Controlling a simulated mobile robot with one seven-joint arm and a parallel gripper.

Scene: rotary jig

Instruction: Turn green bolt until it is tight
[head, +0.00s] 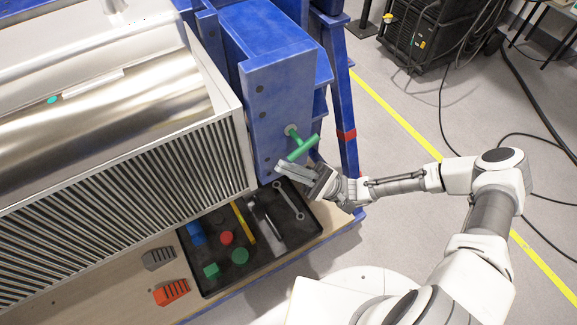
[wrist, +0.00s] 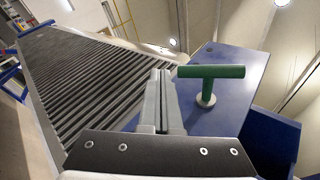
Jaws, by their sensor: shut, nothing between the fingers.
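My gripper (head: 282,170) is shut and empty just below the bolt's handle in the head view. In the wrist view my gripper (wrist: 163,76) has its fingertips beside the crossbar's left end. I cannot tell whether they touch it.
A black tray (head: 212,283) with a wrench (head: 288,200), a yellow tool and several coloured pieces lies below on the wooden bench. A ribbed metal drum (head: 130,195) fills the left. Orange (head: 171,291) and grey blocks (head: 158,258) sit on the bench.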

